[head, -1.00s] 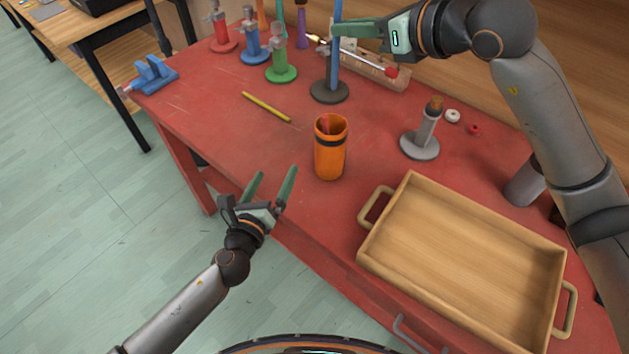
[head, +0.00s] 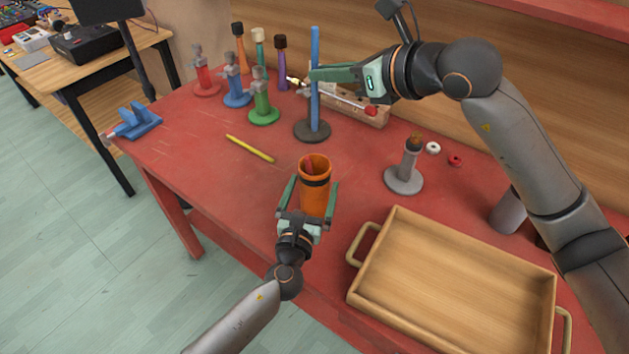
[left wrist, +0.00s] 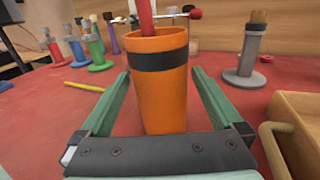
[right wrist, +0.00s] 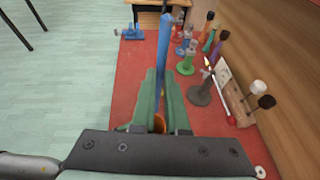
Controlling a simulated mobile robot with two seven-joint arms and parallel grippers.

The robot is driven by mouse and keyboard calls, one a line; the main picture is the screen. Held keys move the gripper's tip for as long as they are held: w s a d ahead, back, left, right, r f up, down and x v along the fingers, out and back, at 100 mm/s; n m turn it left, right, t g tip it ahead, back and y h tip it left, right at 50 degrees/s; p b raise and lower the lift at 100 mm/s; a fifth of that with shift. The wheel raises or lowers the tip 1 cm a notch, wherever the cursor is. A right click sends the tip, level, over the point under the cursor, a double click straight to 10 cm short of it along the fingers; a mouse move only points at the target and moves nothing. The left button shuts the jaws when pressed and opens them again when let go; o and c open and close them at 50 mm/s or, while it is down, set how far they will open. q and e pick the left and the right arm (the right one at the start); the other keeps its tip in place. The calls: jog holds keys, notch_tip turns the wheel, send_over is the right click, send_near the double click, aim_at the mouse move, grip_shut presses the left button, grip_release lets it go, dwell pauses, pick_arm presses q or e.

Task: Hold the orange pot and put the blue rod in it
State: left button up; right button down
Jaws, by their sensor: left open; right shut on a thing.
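The orange pot (head: 315,190) stands upright on the red table with a dark band near its top and a red stick inside. It also shows in the left wrist view (left wrist: 160,95). My left gripper (head: 308,199) is open with one finger on each side of the pot; a gap shows beside it in the left wrist view. My right gripper (head: 316,76) is shut on the rod at mid-height, and the rod also shows in the right wrist view (right wrist: 162,50).
A wooden tray (head: 395,215) lies at the table's right front. A grey stand (head: 404,180) is right of the pot. A yellow stick (head: 250,148) lies left of it. Several coloured stands, including a green one (head: 263,112), are at the back left.

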pick_arm(q)
jog(key=shift+x, duration=1.15)
jog(key=shift+c, duration=0.2)
jog(key=c, duration=1.4)
jog(key=shift+o, duration=0.2)
